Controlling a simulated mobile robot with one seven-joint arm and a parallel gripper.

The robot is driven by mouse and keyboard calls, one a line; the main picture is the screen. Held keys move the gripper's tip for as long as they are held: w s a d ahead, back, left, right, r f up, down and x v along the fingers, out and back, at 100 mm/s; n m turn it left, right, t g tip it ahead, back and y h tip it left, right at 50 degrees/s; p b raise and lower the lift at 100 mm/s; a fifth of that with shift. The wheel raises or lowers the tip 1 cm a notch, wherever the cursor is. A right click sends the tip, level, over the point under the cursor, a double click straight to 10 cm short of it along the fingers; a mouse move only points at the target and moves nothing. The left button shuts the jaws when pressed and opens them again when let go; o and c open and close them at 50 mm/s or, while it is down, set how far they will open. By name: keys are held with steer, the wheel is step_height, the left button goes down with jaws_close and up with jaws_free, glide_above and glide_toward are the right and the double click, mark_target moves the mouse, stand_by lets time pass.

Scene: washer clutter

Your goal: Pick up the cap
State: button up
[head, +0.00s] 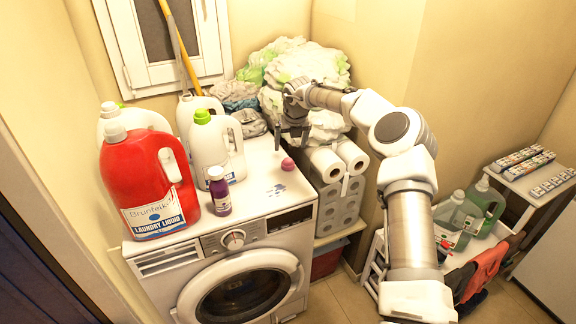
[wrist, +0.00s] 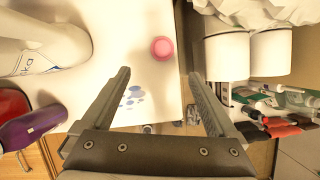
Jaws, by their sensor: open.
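The cap (head: 288,164) is small, round and pink, and sits on the white top of the washing machine (head: 262,190), near its right edge. In the wrist view the cap (wrist: 162,48) lies beyond the fingertips, between their lines and nearer the middle. My gripper (head: 292,138) is above the back right part of the washer top, over and behind the cap. In the wrist view my gripper (wrist: 158,75) has its two fingers wide apart with nothing between them.
A red laundry bottle (head: 148,185), a white bottle with green lid (head: 210,150) and a small purple bottle (head: 219,192) stand left of the cap. Paper rolls (head: 326,163) stand close on the right, with piled cloths (head: 305,70) behind. The washer top around the cap is clear.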

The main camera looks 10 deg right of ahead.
mark_target(289, 162)
steer(key=x, duration=0.6)
steer(key=shift+w+f, duration=0.2)
steer(key=shift+d+b+x, duration=0.1)
steer(key=shift+b+x, duration=0.05)
steer(key=shift+x, duration=1.15)
steer(key=shift+d+b+x, duration=0.15)
steer(key=shift+x, duration=1.15)
steer(key=shift+s, duration=0.1)
steer(key=c, duration=1.4)
